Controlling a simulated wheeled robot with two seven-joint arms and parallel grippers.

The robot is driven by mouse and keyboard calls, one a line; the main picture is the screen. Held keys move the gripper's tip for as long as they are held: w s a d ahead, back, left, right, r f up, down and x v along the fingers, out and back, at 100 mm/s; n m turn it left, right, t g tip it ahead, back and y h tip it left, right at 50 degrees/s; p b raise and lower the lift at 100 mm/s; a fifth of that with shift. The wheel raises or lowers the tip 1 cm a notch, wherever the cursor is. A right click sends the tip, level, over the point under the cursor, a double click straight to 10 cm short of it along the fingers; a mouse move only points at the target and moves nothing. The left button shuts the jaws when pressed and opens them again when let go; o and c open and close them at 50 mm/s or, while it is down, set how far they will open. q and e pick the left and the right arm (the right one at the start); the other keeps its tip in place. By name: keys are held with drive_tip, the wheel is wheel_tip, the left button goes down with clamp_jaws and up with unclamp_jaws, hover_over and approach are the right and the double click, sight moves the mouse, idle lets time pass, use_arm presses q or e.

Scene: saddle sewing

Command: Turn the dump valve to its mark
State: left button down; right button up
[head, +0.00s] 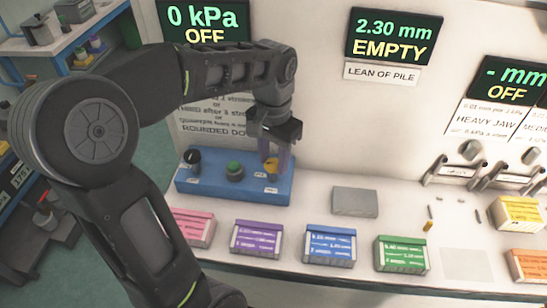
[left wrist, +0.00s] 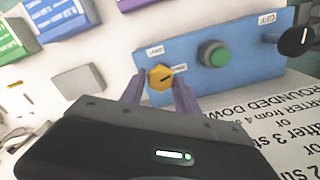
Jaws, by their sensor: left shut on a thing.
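The dump valve is a yellow knob (head: 271,165) at the right end of a blue control box (head: 232,190). It also shows in the left wrist view (left wrist: 160,77), with a dark mark on its face and small white labels beside it. My left gripper (head: 275,158) reaches down onto the knob, its two purple fingers shut on either side of it. In the left wrist view the fingers (left wrist: 159,92) flank the knob. The label wording is too small to read surely. My right gripper is not in view.
The blue box also carries a green button (head: 234,170) and a black knob (head: 192,158). A grey block (head: 355,201) lies right of the box. Several coloured boxes, such as a purple one (head: 256,239), line the bench front. Displays read "0 kPa OFF" (head: 203,24) and "2.30 mm EMPTY" (head: 390,37).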

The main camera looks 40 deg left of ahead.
sight(273, 162)
use_arm(q)
drive_tip(key=shift+m, duration=0.8)
drive_tip(key=c, duration=0.9)
unclamp_jaws()
wheel_tip(273, 162, up, 8)
drive_tip(key=shift+f, duration=0.1)
